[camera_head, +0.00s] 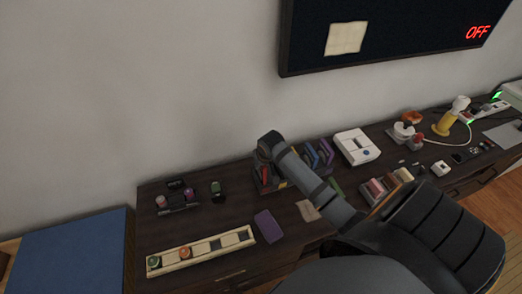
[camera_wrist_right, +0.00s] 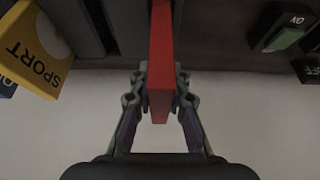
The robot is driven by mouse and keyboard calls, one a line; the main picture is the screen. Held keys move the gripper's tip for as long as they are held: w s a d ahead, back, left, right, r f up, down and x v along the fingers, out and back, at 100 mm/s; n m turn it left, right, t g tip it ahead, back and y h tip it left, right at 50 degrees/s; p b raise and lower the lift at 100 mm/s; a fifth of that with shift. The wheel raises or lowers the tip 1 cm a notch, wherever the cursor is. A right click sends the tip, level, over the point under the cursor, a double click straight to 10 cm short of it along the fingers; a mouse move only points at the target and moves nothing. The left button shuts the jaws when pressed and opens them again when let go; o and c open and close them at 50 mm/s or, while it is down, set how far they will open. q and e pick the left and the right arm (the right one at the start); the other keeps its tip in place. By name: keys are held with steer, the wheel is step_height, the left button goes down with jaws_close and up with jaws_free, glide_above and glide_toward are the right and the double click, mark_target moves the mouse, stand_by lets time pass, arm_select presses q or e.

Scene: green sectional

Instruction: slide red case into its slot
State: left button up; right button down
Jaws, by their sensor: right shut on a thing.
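The red case (camera_wrist_right: 160,45) stands on edge in the right wrist view, seen as a narrow upright strip. My right gripper (camera_wrist_right: 160,98) is shut on it, one finger on each side. The case's far end runs out of the top of the picture between dark walls of a rack (camera_wrist_right: 98,22); how deep it sits in a slot I cannot tell. In the head view my right arm reaches over a small dark rack (camera_head: 264,186) on the desk, and its wrist hides the gripper and part of the rack. My left gripper is not in view.
A yellow box marked SPORT (camera_wrist_right: 36,50) is left of the case, and an ON switch (camera_wrist_right: 284,28) is right. Purple cases (camera_head: 320,156) and a white console (camera_head: 357,146) stand right of the rack. A purple case (camera_head: 268,226) and a long tray (camera_head: 168,264) lie in front.

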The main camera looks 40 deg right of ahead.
steer(key=shift+f+b, duration=0.55)
steer(key=shift+f, duration=0.75)
steer(key=c, duration=1.2)
jaws_free()
steer(key=v, duration=1.2)
steer(key=shift+f, duration=0.1)
